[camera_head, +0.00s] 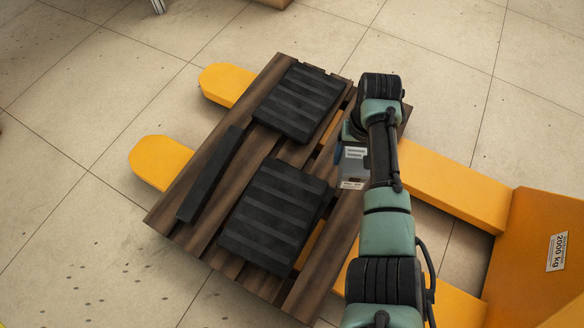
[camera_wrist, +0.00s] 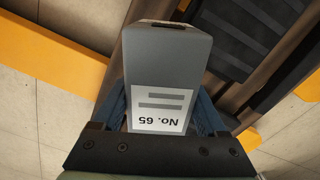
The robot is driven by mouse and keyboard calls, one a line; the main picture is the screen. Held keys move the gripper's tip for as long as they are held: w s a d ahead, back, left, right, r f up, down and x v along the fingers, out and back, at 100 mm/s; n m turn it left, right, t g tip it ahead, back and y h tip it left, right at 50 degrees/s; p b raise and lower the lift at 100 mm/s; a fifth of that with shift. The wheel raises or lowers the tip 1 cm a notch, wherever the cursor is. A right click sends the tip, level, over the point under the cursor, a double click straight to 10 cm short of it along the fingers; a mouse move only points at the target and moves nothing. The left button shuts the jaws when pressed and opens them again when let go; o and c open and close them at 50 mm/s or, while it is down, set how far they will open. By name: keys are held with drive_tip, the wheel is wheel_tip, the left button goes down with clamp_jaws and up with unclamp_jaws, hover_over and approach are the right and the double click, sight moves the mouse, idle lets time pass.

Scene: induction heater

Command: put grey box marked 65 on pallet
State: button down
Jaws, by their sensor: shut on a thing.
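The grey box (camera_wrist: 166,62) with a white label reading No. 65 is between the fingers of my gripper (camera_wrist: 165,112) in the wrist view. The gripper is shut on it, one blue finger on each side. In the head view part of the grey box (camera_head: 353,167) shows beside my arm, over the right part of the wooden pallet (camera_head: 166,213). My wrist hides much of the gripper there. I cannot tell whether the box touches the pallet boards.
Two black ribbed pads (camera_head: 298,102) (camera_head: 276,216) and a long black bar (camera_head: 209,175) lie on the pallet. The pallet rests on the orange forks (camera_head: 160,162) of a pallet truck, whose orange body (camera_head: 535,250) is at right. Tiled floor surrounds it.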

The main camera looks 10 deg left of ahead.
drive_tip(key=d+f+b, duration=0.1)
drive_tip(key=f+b, duration=0.3)
drive_tip(key=f, duration=0.1)
drive_tip(key=d+f+b, duration=0.1)
drive_tip(key=f+b, duration=0.3)
drive_tip(key=f, duration=0.1)
drive_tip(key=w+d+f+b, duration=0.1)
drive_tip(key=f+b, duration=0.2)
drive_tip(key=f, duration=0.2)
drive_tip(key=shift+d+f+b, duration=0.15)
drive_tip(key=shift+f+b, duration=0.05)
drive_tip(key=shift+b, duration=0.2)
drive_tip(key=shift+f, duration=0.2)
unclamp_jaws()
wheel_tip(320, 180, up, 12)
drive_tip(key=p, duration=1)
drive_tip(key=shift+r+p, duration=0.2)
drive_tip(key=shift+p, duration=0.1)
